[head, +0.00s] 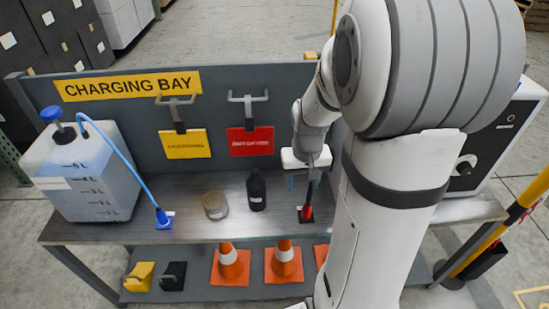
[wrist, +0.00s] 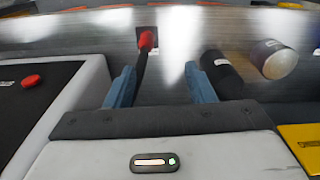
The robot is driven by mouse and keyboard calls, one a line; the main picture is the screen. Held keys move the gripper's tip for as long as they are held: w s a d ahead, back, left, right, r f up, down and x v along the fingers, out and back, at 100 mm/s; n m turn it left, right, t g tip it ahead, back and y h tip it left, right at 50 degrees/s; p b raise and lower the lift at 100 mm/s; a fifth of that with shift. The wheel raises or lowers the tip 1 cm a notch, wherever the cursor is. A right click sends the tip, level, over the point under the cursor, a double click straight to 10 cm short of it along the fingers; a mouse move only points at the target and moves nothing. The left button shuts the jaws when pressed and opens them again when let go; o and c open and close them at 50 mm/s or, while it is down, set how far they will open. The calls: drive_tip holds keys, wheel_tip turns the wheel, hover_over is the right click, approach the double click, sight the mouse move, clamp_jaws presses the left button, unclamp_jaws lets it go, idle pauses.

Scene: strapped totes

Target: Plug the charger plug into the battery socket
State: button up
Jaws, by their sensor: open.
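A red plug (head: 308,213) with a black lead stands on a small dark pad on the bench, just below my gripper (head: 303,181). In the wrist view the red plug (wrist: 146,40) lies beyond the fingertips, a little left of the middle between them. My gripper's two blue fingers (wrist: 160,70) are apart with nothing between them that I can see held. The gripper hangs above the bench, apart from the plug. I cannot make out a battery socket in either view; my arm hides part of the right side.
A black bottle (head: 256,191) and a tan round container (head: 215,206) stand left of the plug. A white jug (head: 85,175) with a blue hose is farther left. A charger cabinet (head: 490,140) stands at right. Orange cones (head: 284,262) are on the lower shelf.

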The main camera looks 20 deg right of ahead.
drive_tip(key=b, duration=0.1)
hover_over(308, 203)
drive_tip(key=shift+m+g, duration=0.3)
drive_tip(key=shift+m, duration=0.1)
drive_tip(key=f, duration=0.6)
drive_tip(key=shift+w+d+f, duration=0.15)
drive_tip(key=shift+w+f, duration=0.2)
wheel_tip(308, 203, down, 9)
drive_tip(key=b, duration=0.7)
drive_tip(key=shift+c, duration=0.2)
clamp_jaws()
idle(0.3)
drive_tip(key=shift+r, duration=0.2)
drive_tip(key=shift+r+p, duration=2.45)
drive_tip(key=shift+r, duration=0.45)
